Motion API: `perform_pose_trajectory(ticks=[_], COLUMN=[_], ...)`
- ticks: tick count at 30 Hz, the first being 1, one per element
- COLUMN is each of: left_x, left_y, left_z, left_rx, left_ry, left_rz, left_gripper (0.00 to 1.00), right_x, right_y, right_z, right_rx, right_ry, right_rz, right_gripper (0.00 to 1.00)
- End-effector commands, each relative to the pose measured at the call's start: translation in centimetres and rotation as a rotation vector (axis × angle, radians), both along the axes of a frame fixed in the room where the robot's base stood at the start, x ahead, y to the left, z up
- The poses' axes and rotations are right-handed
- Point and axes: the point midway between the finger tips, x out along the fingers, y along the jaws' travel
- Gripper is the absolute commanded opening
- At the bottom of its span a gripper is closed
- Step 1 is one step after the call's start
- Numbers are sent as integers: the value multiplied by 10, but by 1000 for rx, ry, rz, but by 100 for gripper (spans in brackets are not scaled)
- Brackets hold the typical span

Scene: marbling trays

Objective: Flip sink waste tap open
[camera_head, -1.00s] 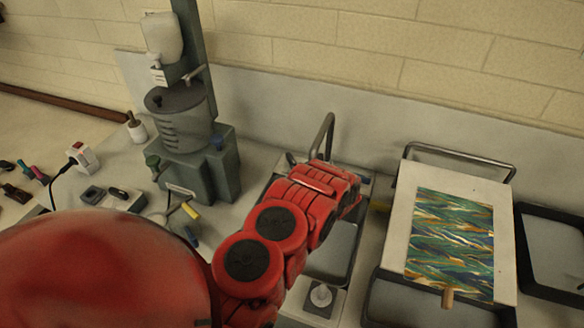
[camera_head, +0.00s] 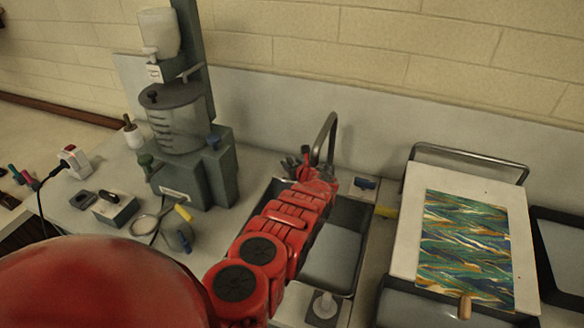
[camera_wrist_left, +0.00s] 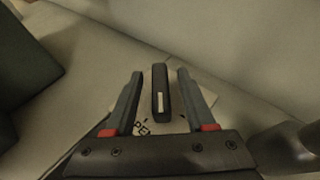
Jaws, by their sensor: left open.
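The sink (camera_head: 349,287) is a dark-rimmed basin with a bent metal spout (camera_head: 331,128) behind it. My left gripper (camera_head: 297,163) is at the sink's back left corner, beside the foot of the spout. In the left wrist view, my left gripper (camera_wrist_left: 159,76) is open, with one finger on each side of a dark upright lever (camera_wrist_left: 160,92) with a pale mark. The lever stands on a light plate (camera_wrist_left: 150,128) with partly hidden lettering, "PEN" readable. A gap shows on both sides of the lever. In the head view my gripper hides the lever. My right gripper is not in view.
A grey machine (camera_head: 190,150) stands left of the sink. A board with a marbled sheet (camera_head: 465,250) lies to the right. The wall is close behind the spout.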

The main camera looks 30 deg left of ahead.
Motion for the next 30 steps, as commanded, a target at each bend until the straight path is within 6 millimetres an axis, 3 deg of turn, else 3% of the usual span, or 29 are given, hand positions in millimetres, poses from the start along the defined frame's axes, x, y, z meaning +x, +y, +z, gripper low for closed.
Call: perform_pose_trajectory(ticks=[6, 15, 30], left_x=[0, 0, 0], left_y=[0, -1, -2], left_z=[0, 0, 2], left_rx=[-1, -1, -1], left_ry=[0, 1, 4], left_rz=[-1, -1, -30], left_gripper=[55, 1, 0], right_x=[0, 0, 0], right_y=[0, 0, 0], right_z=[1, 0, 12], right_rx=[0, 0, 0], right_ry=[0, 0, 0], right_rz=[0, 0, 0], right_gripper=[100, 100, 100])
